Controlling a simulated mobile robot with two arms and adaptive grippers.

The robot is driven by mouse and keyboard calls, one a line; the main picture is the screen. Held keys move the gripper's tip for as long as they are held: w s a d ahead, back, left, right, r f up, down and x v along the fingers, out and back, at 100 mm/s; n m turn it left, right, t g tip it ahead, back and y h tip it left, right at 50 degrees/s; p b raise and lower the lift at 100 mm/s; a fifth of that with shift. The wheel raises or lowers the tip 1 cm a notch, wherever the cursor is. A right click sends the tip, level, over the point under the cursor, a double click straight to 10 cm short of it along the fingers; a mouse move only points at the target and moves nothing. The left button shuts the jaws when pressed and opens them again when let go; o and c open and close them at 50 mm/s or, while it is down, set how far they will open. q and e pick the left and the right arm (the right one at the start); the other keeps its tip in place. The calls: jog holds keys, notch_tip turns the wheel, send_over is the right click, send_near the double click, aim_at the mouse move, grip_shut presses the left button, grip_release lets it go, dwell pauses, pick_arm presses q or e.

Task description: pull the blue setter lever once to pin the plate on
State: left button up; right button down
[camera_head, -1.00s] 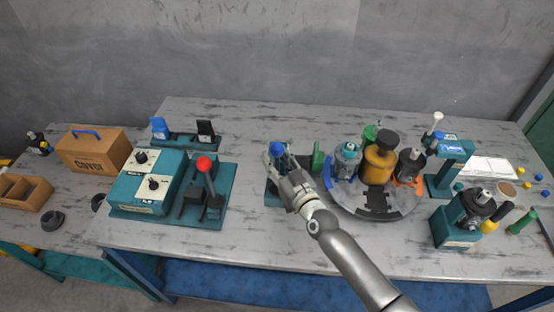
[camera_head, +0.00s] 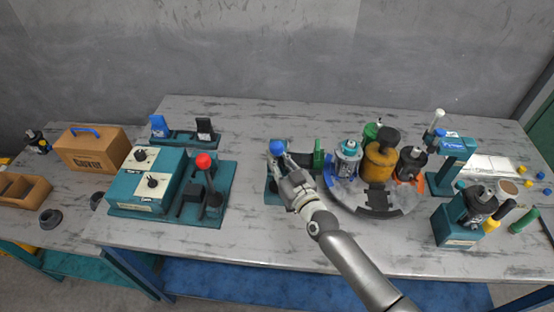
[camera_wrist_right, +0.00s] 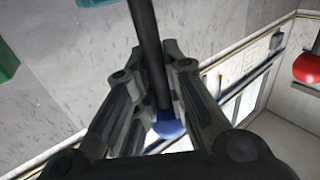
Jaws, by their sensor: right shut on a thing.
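The blue setter lever shows its round blue knob (camera_head: 277,147) above a teal base (camera_head: 272,198) near the middle of the bench. My right gripper (camera_head: 280,160) reaches it from the front right and covers most of its shaft. In the right wrist view, the dark lever shaft (camera_wrist_right: 147,45) runs between the fingers of my right gripper (camera_wrist_right: 160,75), with the blue knob (camera_wrist_right: 169,130) close to the palm. The fingers are shut on the lever. A plate cannot be made out clearly. My left gripper is out of view.
A red-knobbed lever (camera_head: 204,161) stands left, beside a teal control box (camera_head: 148,181); its red knob also shows in the wrist view (camera_wrist_right: 307,68). A round turntable (camera_head: 398,204) with several motor parts stands close right. The front middle of the bench is clear.

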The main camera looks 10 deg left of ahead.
jog(key=s+f+n+t+y+b, duration=0.1)
jog(key=s+n+t+y+b, duration=0.2)
jog(key=b, duration=1.1)
jog(key=shift+s+f+n+y+b, duration=0.4)
jog(key=shift+s+n+y, duration=0.6)
jog(key=shift+s, duration=0.7)
jog(key=shift+r+t, duration=0.1)
jog(key=shift+t, duration=0.2)
jog(key=c, duration=1.5)
grip_release()
jog(key=shift+o, duration=0.2)
jog(key=shift+s, duration=0.1)
jog(key=shift+f, duration=0.25)
